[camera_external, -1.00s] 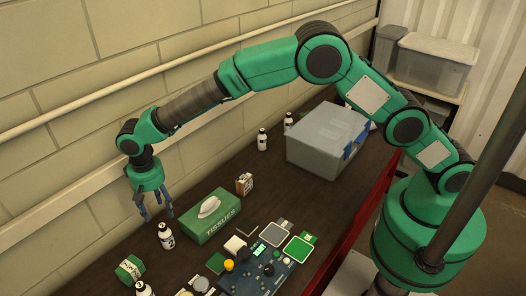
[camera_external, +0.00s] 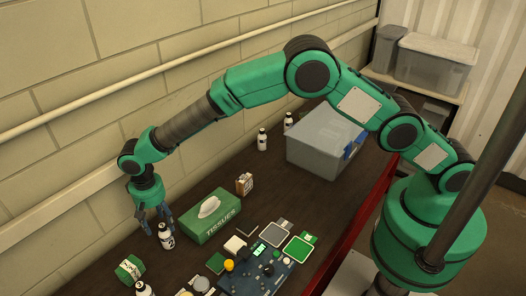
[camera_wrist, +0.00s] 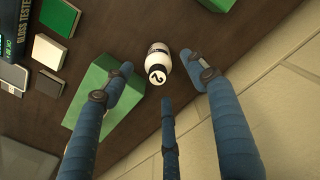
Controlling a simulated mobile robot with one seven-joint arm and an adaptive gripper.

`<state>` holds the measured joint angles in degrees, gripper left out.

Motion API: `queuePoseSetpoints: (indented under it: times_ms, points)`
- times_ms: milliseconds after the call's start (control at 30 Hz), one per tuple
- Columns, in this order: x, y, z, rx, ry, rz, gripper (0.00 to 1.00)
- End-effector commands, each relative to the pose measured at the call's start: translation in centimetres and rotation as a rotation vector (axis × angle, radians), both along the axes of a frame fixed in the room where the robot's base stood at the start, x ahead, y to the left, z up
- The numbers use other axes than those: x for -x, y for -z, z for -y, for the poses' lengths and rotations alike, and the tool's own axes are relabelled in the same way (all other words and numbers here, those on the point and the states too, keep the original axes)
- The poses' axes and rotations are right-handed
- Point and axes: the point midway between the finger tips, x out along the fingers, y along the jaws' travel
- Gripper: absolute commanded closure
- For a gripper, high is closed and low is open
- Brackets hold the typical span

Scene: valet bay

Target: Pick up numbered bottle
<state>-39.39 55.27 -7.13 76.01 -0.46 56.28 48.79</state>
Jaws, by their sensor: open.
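A small black-and-white bottle (camera_external: 166,238) stands on the dark bench beside the tissue box. In the wrist view the bottle (camera_wrist: 158,64) shows a black cap with a white disc bearing a numeral that looks like 2. My gripper (camera_external: 156,222) is open above and around the bottle's top in the external view. In the wrist view its blue fingers (camera_wrist: 166,92) are spread, with the bottle in the gap beyond their tips. I cannot tell whether any finger touches it. Other similar bottles stand at the bench's front left (camera_external: 144,289) and near the wall (camera_external: 262,140).
A green tissue box (camera_external: 214,222) stands close to the right of the bottle. A green-and-white item (camera_external: 130,269) lies to its left. A cluttered blue board (camera_external: 245,278), small boxes and a clear bin (camera_external: 318,152) lie further right. The wall runs close behind.

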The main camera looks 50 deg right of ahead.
Motion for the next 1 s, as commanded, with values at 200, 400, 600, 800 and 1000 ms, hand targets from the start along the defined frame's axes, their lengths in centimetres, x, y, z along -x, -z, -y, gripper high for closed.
queuePoseSetpoints:
  times_ms: [200, 400, 600, 800, 1000]
  points:
    - [0.1, 3.3, 0.1, 0.002, 0.0, -0.001, 0.43]
    - [0.0, 4.4, 0.1, 0.0, 0.0, 0.0, 0.43]
    - [0.0, 4.5, 0.1, 0.0, 0.0, 0.0, 0.43]
    - [0.0, 4.7, 0.1, 0.0, 0.0, 0.0, 0.43]
    - [0.1, 6.1, 0.2, 0.001, 0.0, -0.001, 0.43]
